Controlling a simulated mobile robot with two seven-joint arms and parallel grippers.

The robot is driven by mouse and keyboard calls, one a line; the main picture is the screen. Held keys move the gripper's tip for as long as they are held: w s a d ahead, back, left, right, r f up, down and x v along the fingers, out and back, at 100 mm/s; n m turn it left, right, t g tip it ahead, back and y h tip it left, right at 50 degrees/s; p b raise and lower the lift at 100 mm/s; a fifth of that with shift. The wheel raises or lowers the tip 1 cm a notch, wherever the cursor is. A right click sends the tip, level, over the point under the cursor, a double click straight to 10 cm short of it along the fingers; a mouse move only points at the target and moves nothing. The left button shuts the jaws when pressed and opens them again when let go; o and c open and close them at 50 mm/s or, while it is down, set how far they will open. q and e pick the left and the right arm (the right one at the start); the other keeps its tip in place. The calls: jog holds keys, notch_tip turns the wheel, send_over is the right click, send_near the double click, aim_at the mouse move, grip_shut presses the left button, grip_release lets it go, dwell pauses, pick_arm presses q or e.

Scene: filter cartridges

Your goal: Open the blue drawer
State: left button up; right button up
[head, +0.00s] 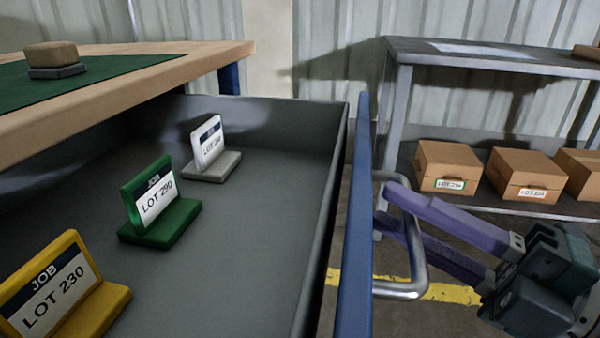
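The blue drawer is pulled well out from under the workbench, with its grey inside in full view. Its blue front panel (354,230) is seen nearly edge-on. A metal bar handle (416,262) stands out from the panel's right side. My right gripper (388,202) has purple fingers reaching in from the right. The fingertips lie near the blue panel. My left gripper is not in view.
In the drawer stand a yellow sign (112,300), a green sign (180,222) and a white sign (215,165). The wooden workbench (215,55) is above left. A grey metal shelf (410,55) with cardboard boxes (447,165) stands at the right.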

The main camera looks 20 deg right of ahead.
jog(key=shift+o, duration=1.4)
jog(key=v, duration=1)
jog(key=shift+p, duration=0.45)
